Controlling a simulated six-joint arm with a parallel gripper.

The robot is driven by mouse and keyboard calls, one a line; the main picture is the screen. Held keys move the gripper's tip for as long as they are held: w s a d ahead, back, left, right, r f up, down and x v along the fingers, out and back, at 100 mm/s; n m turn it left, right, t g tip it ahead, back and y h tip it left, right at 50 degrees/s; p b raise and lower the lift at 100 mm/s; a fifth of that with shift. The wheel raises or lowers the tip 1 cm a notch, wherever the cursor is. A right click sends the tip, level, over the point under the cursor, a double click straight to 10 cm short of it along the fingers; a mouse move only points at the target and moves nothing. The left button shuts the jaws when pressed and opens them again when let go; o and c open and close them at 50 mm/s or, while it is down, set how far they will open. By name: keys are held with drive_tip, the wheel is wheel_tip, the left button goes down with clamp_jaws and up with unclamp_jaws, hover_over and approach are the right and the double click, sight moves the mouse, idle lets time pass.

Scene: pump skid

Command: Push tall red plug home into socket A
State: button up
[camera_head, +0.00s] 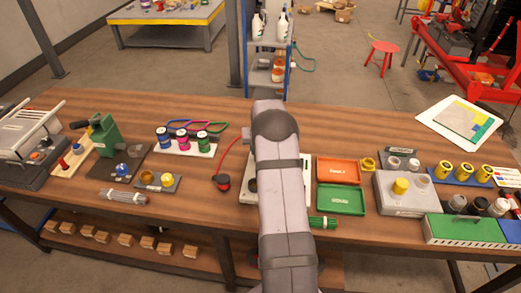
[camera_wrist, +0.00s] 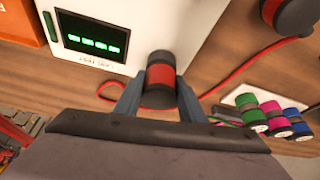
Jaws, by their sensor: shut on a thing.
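My gripper (camera_wrist: 160,88) shows in the wrist view, its two grey fingers closed on the sides of a red plug (camera_wrist: 160,77) with a black end. The black end points away from my gripper, beside the edge of a white box (camera_wrist: 115,14) with a green-lit display. I cannot tell whether the plug touches the box. Socket A cannot be made out. In the head view my arm covers the gripper and the held plug. A second red-and-black plug-like piece (camera_head: 222,182) lies left of my arm; a dark round piece (camera_wrist: 293,14) shows at the wrist view's upper right.
A red cable (camera_wrist: 255,68) runs behind the held plug. Orange (camera_head: 338,170) and green (camera_head: 342,199) trays sit right of my arm. A rack of coloured spools (camera_head: 183,143) stands to the left. Bare wood lies behind the trays.

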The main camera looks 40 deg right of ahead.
drive_tip(key=shift+s+f, duration=0.15)
drive_tip(key=shift+f, duration=0.1)
drive_tip(key=o, duration=1.2)
drive_tip(key=shift+s, duration=0.1)
drive_tip(key=shift+a+f, duration=0.1)
drive_tip(key=shift+a, duration=0.05)
drive_tip(key=shift+w, duration=0.3)
drive_tip(key=shift+s, duration=0.15)
drive_tip(key=shift+b+v, duration=0.4)
drive_tip(key=shift+v, duration=0.45)
drive_tip(key=shift+b+v, duration=0.9)
drive_tip(key=shift+v, duration=1.85)
